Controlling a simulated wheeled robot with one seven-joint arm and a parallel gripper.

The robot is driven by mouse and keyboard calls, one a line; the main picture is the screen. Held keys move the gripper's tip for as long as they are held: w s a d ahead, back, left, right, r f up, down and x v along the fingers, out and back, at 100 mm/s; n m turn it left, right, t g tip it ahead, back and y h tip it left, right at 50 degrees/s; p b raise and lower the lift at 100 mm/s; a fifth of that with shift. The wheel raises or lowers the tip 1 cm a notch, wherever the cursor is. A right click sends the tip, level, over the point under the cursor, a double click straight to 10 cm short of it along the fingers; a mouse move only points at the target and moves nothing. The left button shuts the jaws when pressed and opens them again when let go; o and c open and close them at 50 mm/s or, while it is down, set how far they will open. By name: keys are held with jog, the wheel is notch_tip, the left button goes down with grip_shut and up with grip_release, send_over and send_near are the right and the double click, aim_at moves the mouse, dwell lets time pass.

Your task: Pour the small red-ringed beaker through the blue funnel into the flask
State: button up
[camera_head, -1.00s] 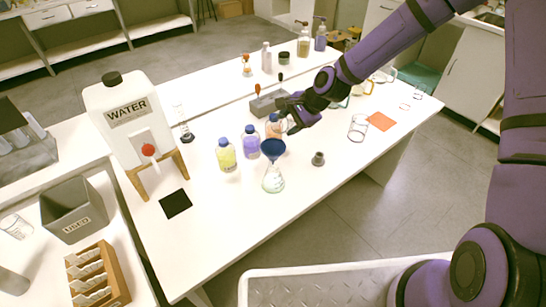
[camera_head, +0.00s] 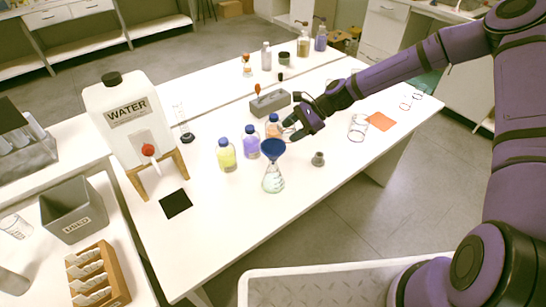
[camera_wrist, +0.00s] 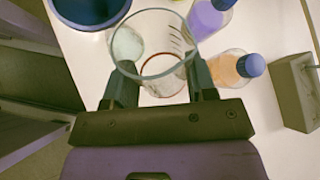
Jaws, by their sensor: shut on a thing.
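The blue funnel (camera_head: 272,148) sits in the mouth of the clear flask (camera_head: 273,180), which stands on the white table. The funnel also shows at the top left of the wrist view (camera_wrist: 88,8). My gripper (camera_head: 290,127) is just to the right of the funnel and a little above it. In the wrist view my gripper (camera_wrist: 163,92) is shut on the small clear beaker (camera_wrist: 150,50), with a red ring near its base.
A small grey piece (camera_head: 318,159) stands to the right. The front table area is clear.

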jog(key=w+f+m+g+y, duration=0.1)
jog(key=w+d+g+y, duration=0.1)
jog(key=shift+d+f+m+g+y, duration=0.25)
jog(key=shift+f+m+g+y, duration=0.05)
jog(key=shift+f+m+y, duration=0.1)
dwell(0.3)
jog(key=shift+w+r, duration=0.1)
jog(key=shift+w, duration=0.05)
jog(key=w+d+r, duration=0.3)
jog(key=w+r, duration=0.1)
jog(key=r, duration=0.1)
dwell(0.6)
dwell(0.4)
